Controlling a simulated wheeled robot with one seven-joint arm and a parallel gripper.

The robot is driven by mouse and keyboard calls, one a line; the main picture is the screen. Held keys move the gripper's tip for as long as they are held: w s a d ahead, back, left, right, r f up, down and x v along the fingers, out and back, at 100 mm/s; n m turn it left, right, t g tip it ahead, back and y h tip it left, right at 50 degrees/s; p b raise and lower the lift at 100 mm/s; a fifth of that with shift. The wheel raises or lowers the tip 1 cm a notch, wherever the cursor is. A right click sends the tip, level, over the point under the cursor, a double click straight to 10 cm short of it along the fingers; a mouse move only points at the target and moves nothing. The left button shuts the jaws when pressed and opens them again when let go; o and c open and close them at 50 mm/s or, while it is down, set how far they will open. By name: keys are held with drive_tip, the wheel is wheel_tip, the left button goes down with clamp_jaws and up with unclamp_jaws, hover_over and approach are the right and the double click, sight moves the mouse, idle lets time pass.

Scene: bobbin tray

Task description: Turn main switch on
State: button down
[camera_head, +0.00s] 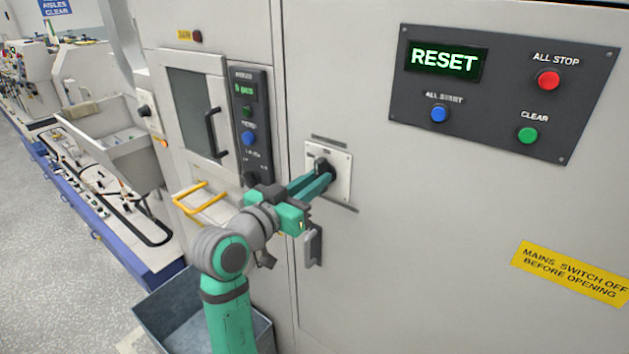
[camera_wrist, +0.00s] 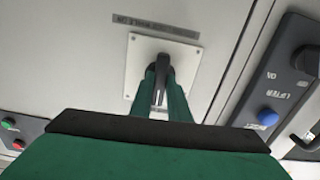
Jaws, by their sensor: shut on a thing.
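The main switch is a black rotary handle (camera_head: 321,165) on a pale square plate (camera_head: 342,183) on the machine's grey cabinet front. In the wrist view the black handle (camera_wrist: 161,68) stands out from its plate (camera_wrist: 190,62), under a dark label strip. My gripper (camera_head: 326,178) has its green fingers at the switch, and they are shut on the handle, one on each side. In the wrist view the fingers (camera_wrist: 162,92) flank the handle, and the gripper body hides the lower part. The label markings around the switch are too small to read.
A control panel (camera_head: 480,115) at upper right shows RESET, with red, blue and green buttons. A yellow warning label (camera_head: 572,273) is at lower right. A door handle (camera_head: 314,246) sits below the switch. A narrow panel (camera_head: 249,125) and yellow bars (camera_head: 200,202) are at left; a grey bin (camera_head: 180,302) is below.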

drive_tip(key=shift+m, duration=0.4)
drive_tip(key=c, duration=1.7)
unclamp_jaws()
drive_tip(key=v, duration=1)
drive_tip(key=shift+s+a, duration=0.2)
drive_tip(key=shift+s, duration=0.15)
